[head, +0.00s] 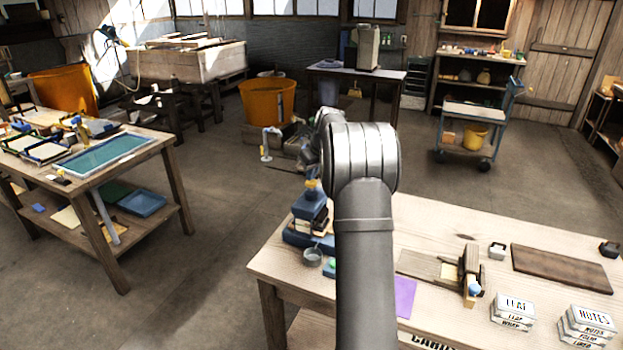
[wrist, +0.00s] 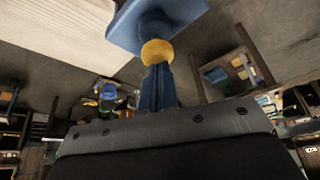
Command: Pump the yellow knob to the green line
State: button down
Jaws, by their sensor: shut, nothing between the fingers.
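The yellow knob (wrist: 157,52) shows at the top centre of the wrist view, with a blue part (wrist: 165,20) of its press behind it. My gripper (wrist: 157,68) is shut and empty, its blue fingers pointing at the knob. The fingertips meet the knob's edge in the picture; I cannot tell whether they touch. In the head view the yellow knob (head: 312,188) sits on top of the blue press (head: 308,207) at the bench's left end. My arm hides the gripper there. I cannot make out the green line in either view.
The pale wooden bench (head: 440,225) also carries a small grey pot (head: 312,256), a purple sheet (head: 404,297), a brown board (head: 561,268) and labelled boxes (head: 513,310). Another work table (head: 165,155) stands at the left. Floor (head: 215,200) lies clear between them.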

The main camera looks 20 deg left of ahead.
jog(key=shift+r, duration=0.55)
jog(key=shift+f, duration=0.1)
dwell(0.3)
